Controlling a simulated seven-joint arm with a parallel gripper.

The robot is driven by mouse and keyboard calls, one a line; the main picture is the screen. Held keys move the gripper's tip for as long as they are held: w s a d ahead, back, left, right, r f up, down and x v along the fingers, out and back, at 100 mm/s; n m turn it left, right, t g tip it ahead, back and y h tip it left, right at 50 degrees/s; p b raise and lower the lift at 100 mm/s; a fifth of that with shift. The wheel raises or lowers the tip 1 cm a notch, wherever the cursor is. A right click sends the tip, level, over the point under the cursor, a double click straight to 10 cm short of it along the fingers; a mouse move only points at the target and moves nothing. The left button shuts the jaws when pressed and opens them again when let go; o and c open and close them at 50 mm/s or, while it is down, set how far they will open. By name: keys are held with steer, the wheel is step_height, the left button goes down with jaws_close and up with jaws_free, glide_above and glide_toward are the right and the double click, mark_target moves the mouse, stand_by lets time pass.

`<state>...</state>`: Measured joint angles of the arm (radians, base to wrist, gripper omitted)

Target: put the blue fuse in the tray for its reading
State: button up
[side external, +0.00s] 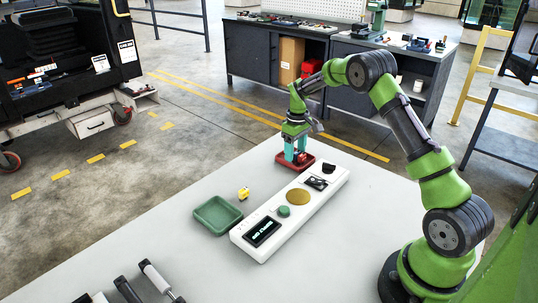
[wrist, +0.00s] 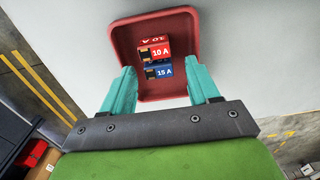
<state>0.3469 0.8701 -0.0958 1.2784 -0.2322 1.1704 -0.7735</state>
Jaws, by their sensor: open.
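The blue fuse (wrist: 165,71), marked 15 A, lies in the red tray (wrist: 187,22) beside a red fuse (wrist: 160,52) marked 10 A, with another red face just behind. My gripper (side external: 296,160) is open, pointing down at the red tray (side external: 281,161). In the wrist view its teal fingers stand on either side of the blue fuse, with gaps; I cannot tell their exact height. In the side view the fingers hide the fuses. A green tray (side external: 198,221) stands at the left and looks empty. A white meter panel (side external: 327,192) has a lit display (side external: 262,232), too small to read surely.
A small yellow object (side external: 243,193) lies on the table behind the green tray. The panel, with a green button (side external: 284,211) and gold disc (side external: 298,197), stands between the trays and my arm's base. Black-and-white tools (side external: 155,278) lie at the front left edge.

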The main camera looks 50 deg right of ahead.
steer(key=s+a+r+t, duration=0.1)
steer(key=a+r, duration=0.2)
steer(key=r, duration=0.6)
steer(key=s+a+r+t, duration=0.1)
steer(key=s+a+r, duration=0.15)
steer(key=r, duration=0.65)
steer(key=s+a+r+m+t, duration=0.2)
steer(key=s+a+r, duration=0.45)
steer(key=a, duration=0.35)
steer(key=s+a+f+m+t+y, duration=0.1)
steer(key=s+a, duration=0.3)
steer(key=s, duration=0.3)
steer(key=s+a+f+m+t+y, duration=0.1)
steer(key=s+a, duration=0.3)
steer(key=s, duration=0.4)
steer(key=shift+a+t, duration=0.3)
steer(key=shift+t, duration=0.3)
